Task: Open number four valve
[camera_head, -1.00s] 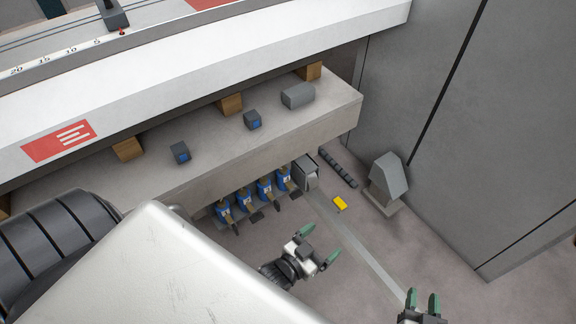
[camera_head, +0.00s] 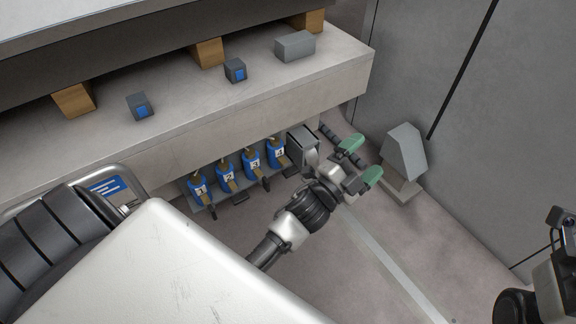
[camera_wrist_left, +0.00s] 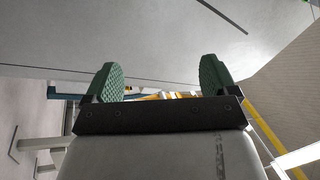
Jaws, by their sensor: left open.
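Several valves with blue number tags stand in a row under the grey ledge in the head view. The rightmost valve (camera_head: 277,151) seems to be number four, though its number is too small to read surely. Its neighbour to the left is another blue-tagged valve (camera_head: 252,161). My left gripper (camera_head: 361,160) is open and empty, to the right of the valves and apart from them, its fingers pointing up and right. In the left wrist view its two green fingers (camera_wrist_left: 160,80) stand wide apart with nothing between them. My right gripper's fingers are out of view.
A grey box (camera_head: 303,146) sits just right of the rightmost valve. A grey angular pedestal (camera_head: 403,155) stands farther right, near the grey wall panel (camera_head: 480,130). The ledge (camera_head: 250,105) overhangs the valves. The floor (camera_head: 330,270) below the left gripper looks clear.

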